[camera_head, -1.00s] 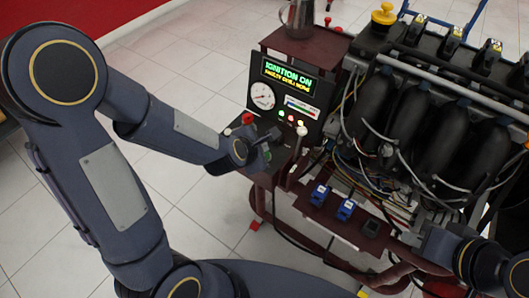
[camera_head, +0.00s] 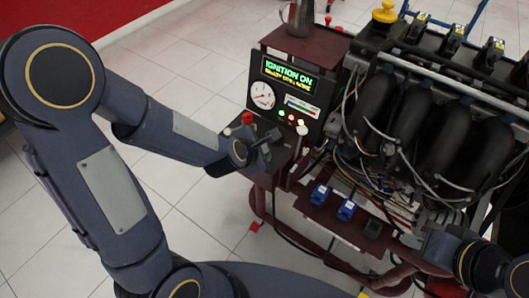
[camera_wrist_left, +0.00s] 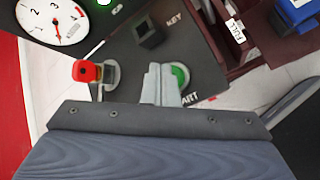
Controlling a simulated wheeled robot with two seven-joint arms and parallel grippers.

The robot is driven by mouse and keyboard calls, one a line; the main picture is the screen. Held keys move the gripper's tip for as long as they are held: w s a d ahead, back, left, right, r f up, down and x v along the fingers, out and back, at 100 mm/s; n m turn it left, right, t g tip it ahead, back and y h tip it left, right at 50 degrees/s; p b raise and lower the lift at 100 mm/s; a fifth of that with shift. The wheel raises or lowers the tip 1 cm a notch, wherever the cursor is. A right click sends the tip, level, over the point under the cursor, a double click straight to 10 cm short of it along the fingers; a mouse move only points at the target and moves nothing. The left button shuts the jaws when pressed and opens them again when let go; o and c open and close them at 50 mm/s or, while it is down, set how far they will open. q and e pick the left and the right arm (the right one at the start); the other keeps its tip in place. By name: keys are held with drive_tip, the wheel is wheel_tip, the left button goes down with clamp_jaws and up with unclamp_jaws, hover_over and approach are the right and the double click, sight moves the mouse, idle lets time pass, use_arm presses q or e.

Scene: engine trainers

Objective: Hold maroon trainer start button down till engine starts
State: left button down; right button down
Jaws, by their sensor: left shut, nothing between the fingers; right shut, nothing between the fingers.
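The maroon trainer (camera_head: 310,45) stands right of my left arm, its display reading IGNITION ON. The green start button (camera_wrist_left: 181,74) shows in the left wrist view, its label partly covered. My left gripper (camera_head: 270,138) is shut and empty at the control panel. In the left wrist view its grey fingertips (camera_wrist_left: 158,72) overlap the left side of the button; I cannot tell whether they touch or press it. My right gripper (camera_head: 438,246) is shut at the lower right, by the engine's front.
A red-topped switch (camera_wrist_left: 87,72) stands left of the fingers and a dark key switch (camera_wrist_left: 149,35) above them. A gauge (camera_head: 262,95) is on the upright panel. Blue connectors (camera_head: 346,210) and loose wires lie to the right. A metal jug (camera_head: 298,18) stands on top.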

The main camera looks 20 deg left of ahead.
use_arm(q)
drive_tip(key=shift+f+b, duration=0.55)
drive_tip(key=shift+b, duration=0.05)
idle(0.4)
drive_tip(key=shift+r, duration=0.15)
idle(2.1)
drive_tip(key=shift+r+p, duration=0.85)
wheel_tip(320, 180, up, 5)
drive_tip(key=p, duration=0.4)
drive_tip(key=shift+r, duration=0.1)
